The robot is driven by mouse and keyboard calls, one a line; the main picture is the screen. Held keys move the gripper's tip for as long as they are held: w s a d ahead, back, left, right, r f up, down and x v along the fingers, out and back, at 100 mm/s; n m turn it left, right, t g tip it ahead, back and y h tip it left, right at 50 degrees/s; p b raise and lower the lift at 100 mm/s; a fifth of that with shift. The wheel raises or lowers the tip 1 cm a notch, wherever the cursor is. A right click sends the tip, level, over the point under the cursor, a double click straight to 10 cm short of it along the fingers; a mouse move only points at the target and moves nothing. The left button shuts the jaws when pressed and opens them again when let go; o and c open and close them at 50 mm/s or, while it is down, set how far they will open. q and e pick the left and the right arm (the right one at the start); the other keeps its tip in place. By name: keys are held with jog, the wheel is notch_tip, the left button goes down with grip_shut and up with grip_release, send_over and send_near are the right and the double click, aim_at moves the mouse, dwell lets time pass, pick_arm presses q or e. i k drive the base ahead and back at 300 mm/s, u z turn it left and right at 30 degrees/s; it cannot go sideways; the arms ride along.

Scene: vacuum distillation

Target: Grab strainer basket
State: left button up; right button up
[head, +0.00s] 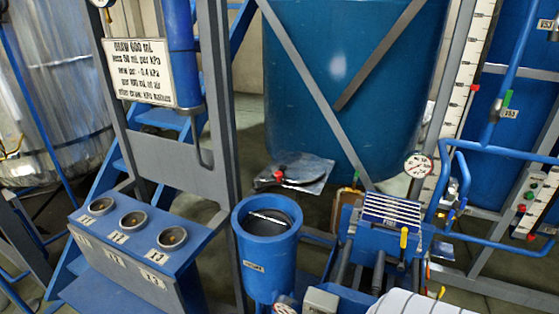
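A blue cylindrical strainer housing (267,262) stands upright in the lower middle of the head view, open at the top. Inside its mouth a dark grey round form shows, which looks like the strainer basket (272,228). A thin pale bar, perhaps its handle, crosses the opening near the far rim. The basket's lower part is hidden by the housing wall.
A flat grey plate with a red knob (295,173) lies behind the housing. A blue box with three round sockets (140,245) stands at left, beside a grey upright frame (222,130). A gauge (418,165) and blue pipes crowd the right.

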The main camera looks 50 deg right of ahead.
aim_at(264, 222)
jog(key=z, duration=2.3)
